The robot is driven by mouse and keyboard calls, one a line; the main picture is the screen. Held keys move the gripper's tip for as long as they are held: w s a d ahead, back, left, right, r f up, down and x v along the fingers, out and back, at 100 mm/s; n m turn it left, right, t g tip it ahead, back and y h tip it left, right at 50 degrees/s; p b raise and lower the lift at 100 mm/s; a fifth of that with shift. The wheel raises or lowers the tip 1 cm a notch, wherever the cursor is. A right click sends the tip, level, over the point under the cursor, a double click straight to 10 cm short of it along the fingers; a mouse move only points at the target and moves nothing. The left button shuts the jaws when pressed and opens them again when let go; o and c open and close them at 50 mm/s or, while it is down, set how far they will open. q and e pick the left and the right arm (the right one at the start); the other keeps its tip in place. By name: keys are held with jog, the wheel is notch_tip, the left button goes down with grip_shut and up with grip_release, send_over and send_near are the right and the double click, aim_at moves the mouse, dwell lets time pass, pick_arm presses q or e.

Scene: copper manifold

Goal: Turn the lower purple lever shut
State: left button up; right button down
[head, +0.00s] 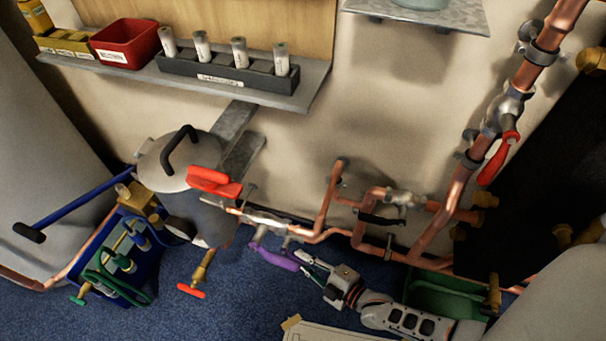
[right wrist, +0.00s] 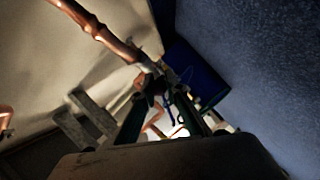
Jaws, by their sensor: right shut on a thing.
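The purple lever (head: 275,258) sits low on the copper pipework, under a silver valve body (head: 265,220) in the head view. It slants down and to the right from the valve. My right gripper (head: 306,262) comes in from the lower right, and its fingers are shut on the lever's free right end. In the right wrist view the two dark fingers (right wrist: 160,108) close around a dark, shadowed piece below a copper pipe (right wrist: 100,30); its colour is hard to tell there. My left gripper is not in view.
A pot-like grey tank (head: 182,165) with a red handle (head: 214,182) stands left of the valve. A red-handled tap (head: 192,291) is below it. A blue crate (head: 130,285) is at left, a green bin (head: 440,297) at right. Copper pipes (head: 330,205) hem in the right side.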

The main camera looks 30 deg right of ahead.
jog(key=shift+f, duration=0.15)
jog(key=shift+f+t, duration=0.25)
jog(key=shift+t, duration=0.05)
dwell(0.3)
jog(key=c, duration=2)
grip_release()
jog(key=shift+s, duration=0.1)
jog(key=v, duration=1.1)
jog(key=shift+s+d+f, duration=0.2)
jog(key=shift+s, duration=0.2)
